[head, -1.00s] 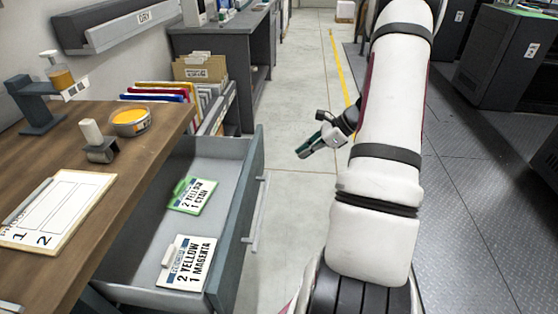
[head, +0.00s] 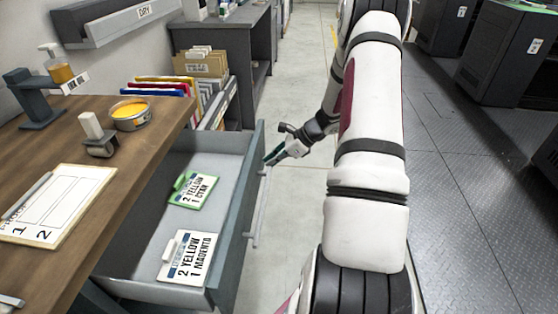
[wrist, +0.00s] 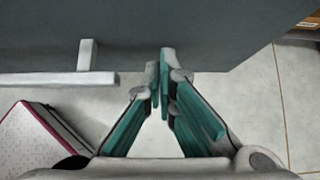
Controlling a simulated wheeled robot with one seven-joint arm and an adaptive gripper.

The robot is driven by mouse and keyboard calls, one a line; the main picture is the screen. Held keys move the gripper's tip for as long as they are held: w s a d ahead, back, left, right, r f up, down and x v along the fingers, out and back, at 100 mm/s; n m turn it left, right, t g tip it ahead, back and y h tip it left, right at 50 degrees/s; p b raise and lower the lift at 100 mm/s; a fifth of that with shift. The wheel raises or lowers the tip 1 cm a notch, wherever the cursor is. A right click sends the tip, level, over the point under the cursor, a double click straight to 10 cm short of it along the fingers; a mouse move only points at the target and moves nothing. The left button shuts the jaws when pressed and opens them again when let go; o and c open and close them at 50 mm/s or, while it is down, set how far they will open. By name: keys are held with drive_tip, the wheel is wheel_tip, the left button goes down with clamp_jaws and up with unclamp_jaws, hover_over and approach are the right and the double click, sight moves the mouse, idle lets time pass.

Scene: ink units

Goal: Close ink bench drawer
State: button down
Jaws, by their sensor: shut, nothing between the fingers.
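The ink bench drawer (head: 222,232) is pulled out from under the wooden bench (head: 100,165). Its dark front carries a long pale bar handle (head: 257,205). Two cards lie in the drawer: a green-edged card (head: 195,189) and a white card (head: 189,257). My gripper (head: 268,160) is shut and empty near the far end of the drawer front, on its outer side. In the wrist view my gripper (wrist: 164,60) points at the dark drawer front (wrist: 200,25), with the handle (wrist: 60,79) to its left. I cannot tell whether the fingertips touch the front.
On the bench are a clipboard (head: 57,205), a tin of yellow ink (head: 131,113) and a small roller-like tool (head: 97,135). A rack of folders (head: 205,95) stands beyond the drawer. The floor (head: 300,75) beyond the drawer front is clear.

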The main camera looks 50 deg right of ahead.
idle(0.3)
drive_tip(key=w+a+b, duration=0.1)
drive_tip(key=w+a, duration=0.4)
drive_tip(key=w, duration=0.1)
drive_tip(key=w+a+b, duration=0.2)
drive_tip(key=w+a, duration=0.3)
drive_tip(key=w, duration=0.2)
drive_tip(key=w+a+b, duration=0.1)
drive_tip(key=w+a, duration=0.5)
drive_tip(key=w, duration=0.1)
drive_tip(key=shift+w+b, duration=0.2)
drive_tip(key=shift+b, duration=0.1)
drive_tip(key=shift+w+a, duration=0.45)
drive_tip(key=shift+w, duration=0.05)
drive_tip(key=shift+r, duration=0.1)
